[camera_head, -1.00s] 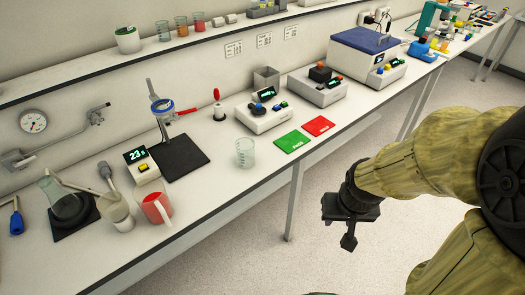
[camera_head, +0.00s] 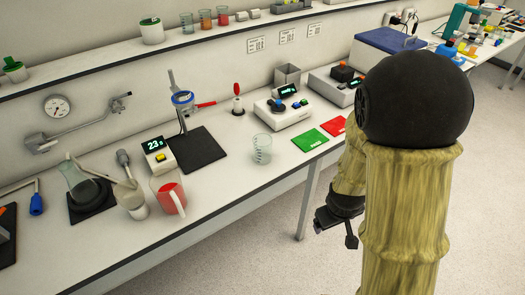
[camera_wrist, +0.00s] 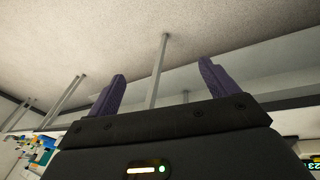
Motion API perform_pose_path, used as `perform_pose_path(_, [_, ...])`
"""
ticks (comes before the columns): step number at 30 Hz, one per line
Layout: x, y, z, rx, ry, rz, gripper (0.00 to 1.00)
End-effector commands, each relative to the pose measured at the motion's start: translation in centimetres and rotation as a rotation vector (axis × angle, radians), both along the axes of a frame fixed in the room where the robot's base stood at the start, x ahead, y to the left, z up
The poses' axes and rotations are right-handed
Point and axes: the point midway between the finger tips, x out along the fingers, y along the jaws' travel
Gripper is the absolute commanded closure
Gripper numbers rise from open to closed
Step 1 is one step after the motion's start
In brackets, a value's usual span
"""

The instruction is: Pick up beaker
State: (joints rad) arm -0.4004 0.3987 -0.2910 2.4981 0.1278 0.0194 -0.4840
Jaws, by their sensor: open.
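A clear, empty-looking glass beaker (camera_head: 261,149) stands upright near the front edge of the white bench (camera_head: 232,193), left of a green mat. My gripper (camera_head: 337,232) hangs in front of the bench, to the right of the beaker, lower in the picture and apart from it. In the wrist view my gripper (camera_wrist: 162,72) has its two purple fingers spread with nothing between them. The beaker is not visible in the wrist view.
Green (camera_head: 310,140) and red (camera_head: 333,126) mats lie right of the beaker. A white device (camera_head: 283,112) stands behind. A wall shelf (camera_head: 178,39) holds several small vessels.

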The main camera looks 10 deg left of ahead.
Motion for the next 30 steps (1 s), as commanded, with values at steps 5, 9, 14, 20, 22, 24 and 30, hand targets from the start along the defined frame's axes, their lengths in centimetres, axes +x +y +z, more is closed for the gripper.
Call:
perform_pose_path(5, [1.9,0.6,-4.7,-0.192,-0.020,0.259,0.14])
perform_pose_path(9, [3.8,0.7,-7.1,-0.380,-0.054,0.478,0.14])
perform_pose_path(14, [6.2,1.2,-8.5,-0.634,-0.105,0.751,0.14])
perform_pose_path(20, [9.7,3.6,-7.9,-1.011,-0.190,1.106,0.14])
perform_pose_path(22, [10.9,5.2,-7.1,-1.159,-0.228,1.230,0.14])
perform_pose_path(24, [11.9,7.2,-6.1,-1.316,-0.272,1.348,0.14])
perform_pose_path(30, [13.1,15.3,-2.4,-1.798,-0.424,1.635,0.14])
